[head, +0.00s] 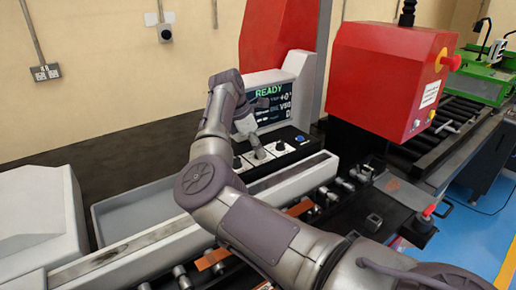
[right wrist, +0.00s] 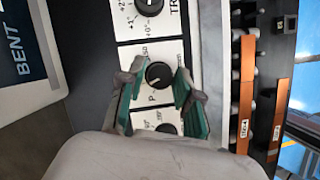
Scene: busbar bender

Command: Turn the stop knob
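A black round knob (right wrist: 158,75) with a pale pointer line sits on a white dial plate in the right wrist view. Only part of its label shows, including a "P". My right gripper (right wrist: 160,82) is open, with its green-padded fingers on either side of this knob and gaps visible between pads and knob. In the head view my right gripper (head: 261,152) points down at the control panel (head: 301,154) and hides part of it. My left gripper is in neither view.
Another black knob (right wrist: 149,5) lies above in the right wrist view, and a third (right wrist: 167,129) below, partly covered. A screen reading "READY" (head: 269,104) stands behind the panel. A red machine head (head: 380,75) is at right. Orange bars (right wrist: 247,90) lie beside the grey rail.

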